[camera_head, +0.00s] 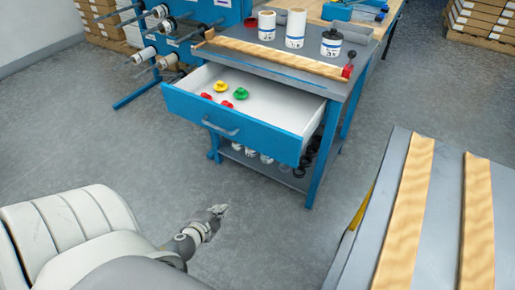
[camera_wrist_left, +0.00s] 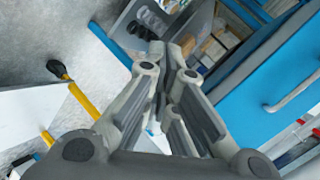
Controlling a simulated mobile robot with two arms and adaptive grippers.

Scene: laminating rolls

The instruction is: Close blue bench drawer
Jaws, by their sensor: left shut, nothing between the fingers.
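The blue bench drawer (camera_head: 235,124) is pulled well out of the blue workbench in the head view. It has a grey bar handle (camera_head: 220,128) on its front. Inside lie red, yellow and green knob-like pieces (camera_head: 241,93). My left gripper (camera_head: 217,211) is low in front of the drawer, apart from it, shut and empty. In the left wrist view my left gripper (camera_wrist_left: 172,48) points ahead with its fingers together, and the drawer front (camera_wrist_left: 262,90) with its handle (camera_wrist_left: 295,92) is to its right. My right gripper is not in view.
The bench top (camera_head: 290,60) carries white rolls and a wooden strip. A lower shelf (camera_head: 262,161) holds several rolls. A grey table (camera_head: 445,200) with wooden strips stands at the right. A blue rack (camera_head: 205,30) stands behind. The floor (camera_head: 120,150) before the drawer is clear.

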